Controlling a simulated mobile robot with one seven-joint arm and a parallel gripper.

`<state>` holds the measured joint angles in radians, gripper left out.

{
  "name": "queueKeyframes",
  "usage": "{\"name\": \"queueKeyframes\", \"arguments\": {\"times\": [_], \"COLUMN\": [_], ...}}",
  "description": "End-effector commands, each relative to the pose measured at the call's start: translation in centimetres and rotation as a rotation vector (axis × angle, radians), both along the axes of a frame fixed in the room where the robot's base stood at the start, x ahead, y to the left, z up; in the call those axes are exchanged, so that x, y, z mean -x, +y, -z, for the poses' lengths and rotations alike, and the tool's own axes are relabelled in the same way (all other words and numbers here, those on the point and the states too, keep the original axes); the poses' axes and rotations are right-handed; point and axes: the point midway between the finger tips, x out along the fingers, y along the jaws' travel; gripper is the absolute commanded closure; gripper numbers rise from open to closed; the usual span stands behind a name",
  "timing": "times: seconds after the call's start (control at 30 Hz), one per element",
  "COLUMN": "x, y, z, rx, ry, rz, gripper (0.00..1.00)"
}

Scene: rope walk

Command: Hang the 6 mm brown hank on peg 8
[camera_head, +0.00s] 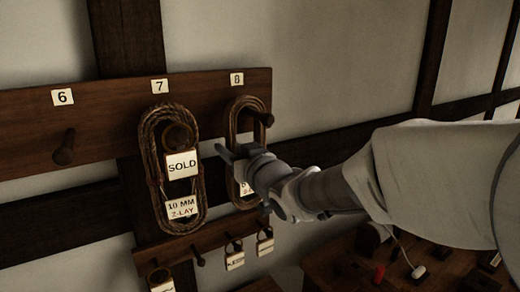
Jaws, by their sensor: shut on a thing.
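The brown hank (235,117) is a long upright loop of rope below the 8 plate (237,79). Its white tag (246,189) is mostly hidden behind my gripper; a 6 shows on it. My gripper (231,151) is at the hank's middle, shut on it, and hides part of its lower half. The dark knob of peg 8 (267,119) shows at the loop's upper right side. I cannot tell whether the peg passes through the loop or whether the rope rests on it.
A thicker hank (157,190) with a SOLD tag (182,164) hangs on peg 7 (178,136), close left of my gripper. Peg 6 (63,155) is bare. A bench (340,270) with small items stands at lower right.

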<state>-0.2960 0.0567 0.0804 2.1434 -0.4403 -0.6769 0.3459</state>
Motion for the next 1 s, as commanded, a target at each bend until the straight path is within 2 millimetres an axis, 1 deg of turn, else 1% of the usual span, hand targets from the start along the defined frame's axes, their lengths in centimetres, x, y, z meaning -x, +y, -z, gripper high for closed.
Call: {"name": "queueKeyframes", "arguments": {"times": [0.43, 0.47, 0.5, 0.63, 1.0], "x": [0.0, 0.0, 0.0, 0.0, 0.25], "y": [-0.01, -0.01, -0.01, -0.01, -0.22], "z": [-0.07, -0.07, -0.07, -0.05, 0.01], "rx": [-0.001, -0.001, -0.001, -0.001, 0.0], "ry": [-0.001, -0.001, -0.001, -0.001, 0.0], "rz": [0.0, 0.0, 0.0, 0.0, 0.001], "gripper": [1.0, 0.62, 0.55, 0.31, 0.31]}}
